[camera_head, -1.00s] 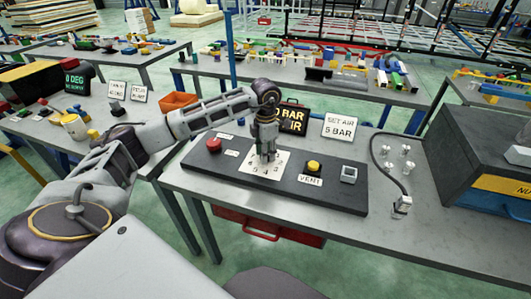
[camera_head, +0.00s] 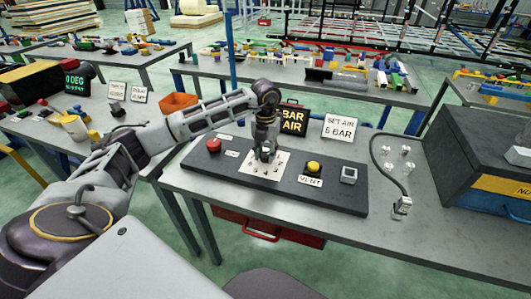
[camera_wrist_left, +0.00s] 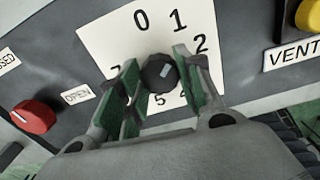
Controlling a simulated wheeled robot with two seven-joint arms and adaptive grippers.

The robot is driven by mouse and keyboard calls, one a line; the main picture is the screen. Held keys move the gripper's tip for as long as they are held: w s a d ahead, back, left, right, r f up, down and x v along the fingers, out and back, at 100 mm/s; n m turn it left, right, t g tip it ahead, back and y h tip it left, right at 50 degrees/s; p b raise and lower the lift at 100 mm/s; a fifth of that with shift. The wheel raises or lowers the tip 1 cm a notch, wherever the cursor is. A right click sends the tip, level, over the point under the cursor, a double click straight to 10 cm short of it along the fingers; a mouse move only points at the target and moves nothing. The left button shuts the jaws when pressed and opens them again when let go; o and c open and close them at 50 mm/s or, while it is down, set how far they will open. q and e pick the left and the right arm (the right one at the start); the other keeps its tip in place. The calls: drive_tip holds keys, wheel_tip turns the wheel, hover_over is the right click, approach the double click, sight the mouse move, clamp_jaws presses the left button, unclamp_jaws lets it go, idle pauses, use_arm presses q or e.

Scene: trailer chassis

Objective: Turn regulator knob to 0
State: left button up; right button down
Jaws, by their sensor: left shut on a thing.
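The black regulator knob (camera_wrist_left: 158,74) sits on a white dial plate (camera_wrist_left: 108,42) with numbers around it; 0 and 1 are at the top in the left wrist view. A light mark on the knob tilts towards the upper right; I cannot tell exactly which number it points at. My left gripper (camera_wrist_left: 156,66), with green-padded fingers, is shut on the knob, one finger on each side. In the head view my left gripper (camera_head: 266,150) points down over the dial plate (camera_head: 265,171) and largely hides the knob. My right gripper is not in view.
A display (camera_head: 293,120), partly hidden by my gripper, reads "BAR AIR". A sign (camera_head: 340,127) reads "SET AIR 5 BAR". Grey table stays clear at front right.

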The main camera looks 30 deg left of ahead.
sight(265, 155)
use_arm(q)
drive_tip(key=n, duration=0.4)
drive_tip(key=shift+r+n, duration=0.1)
drive_tip(key=shift+n, duration=0.3)
drive_tip(key=shift+n+p, duration=0.5)
drive_tip(key=shift+n, duration=2)
drive_tip(key=o, duration=1)
drive_tip(key=shift+o, duration=0.2)
wheel_tip(265, 155, up, 12)
drive_tip(key=shift+s, duration=0.1)
